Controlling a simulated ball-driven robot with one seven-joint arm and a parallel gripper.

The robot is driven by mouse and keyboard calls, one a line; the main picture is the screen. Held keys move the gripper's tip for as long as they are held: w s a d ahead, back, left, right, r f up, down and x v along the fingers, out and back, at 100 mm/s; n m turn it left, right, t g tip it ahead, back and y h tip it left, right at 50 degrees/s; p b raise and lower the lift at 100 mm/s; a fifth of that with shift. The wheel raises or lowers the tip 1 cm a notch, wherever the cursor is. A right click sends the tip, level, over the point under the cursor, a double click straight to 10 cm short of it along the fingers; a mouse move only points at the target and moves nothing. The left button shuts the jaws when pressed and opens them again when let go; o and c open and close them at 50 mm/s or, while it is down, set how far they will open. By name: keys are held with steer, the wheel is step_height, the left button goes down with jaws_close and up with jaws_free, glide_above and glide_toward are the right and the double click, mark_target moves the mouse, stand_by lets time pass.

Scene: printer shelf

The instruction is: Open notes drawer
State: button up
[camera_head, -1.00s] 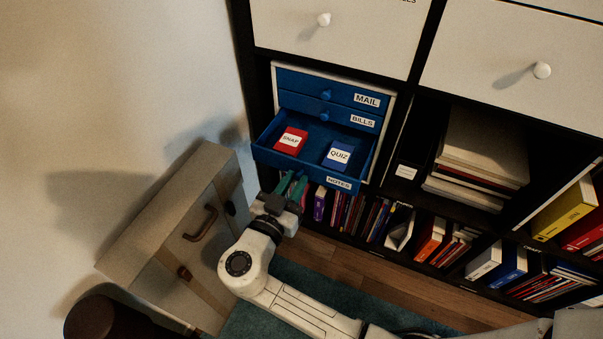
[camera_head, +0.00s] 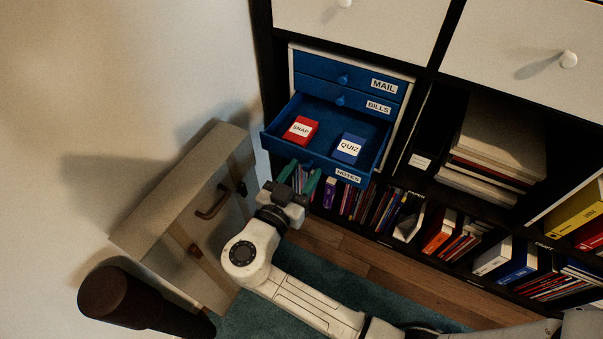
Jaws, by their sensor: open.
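The blue notes drawer (camera_head: 347,178) is the lowest of three blue drawers and stands pulled well out, with its inside showing. A red SNAP box (camera_head: 300,130) and a blue QUIZ box (camera_head: 349,148) lie in it. The mail drawer (camera_head: 330,71) and bills drawer (camera_head: 320,92) above are closed. My gripper (camera_head: 300,178) is open, its green-tipped fingers at the lower front of the notes drawer, left of its label. A knob seems to sit between the fingertips; I cannot tell whether they touch it.
A beige suitcase (camera_head: 170,215) stands against the wall, close left of my gripper. A dark brown rounded object (camera_head: 108,292) is at the lower left. Books (camera_head: 370,205) fill the shelf below the drawers. Wooden floor (camera_head: 385,268) and a teal rug lie in front.

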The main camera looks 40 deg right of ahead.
steer(key=shift+a, duration=0.1)
steer(key=p+v, duration=0.1)
steer(key=v, duration=0.9)
steer(key=shift+a, duration=0.3)
steer(key=shift+s+d, duration=0.1)
steer(key=shift+s, duration=0.1)
steer(key=s+d+f+n+g+y, duration=0.5)
steer(key=s+d+f+g+y, duration=0.15)
steer(key=s+d+f, duration=0.35)
steer(key=s+f+n+t+y, duration=0.1)
steer(key=s+n+t+y, duration=0.1)
steer(key=s+n+y, duration=0.8)
step_height(320, 180, up, 31)
steer(key=w+m+p, duration=0.1)
steer(key=w+p, duration=0.1)
steer(key=p, duration=2.9)
steer(key=shift+a+g+p, duration=0.3)
steer(key=shift+g+p, duration=0.05)
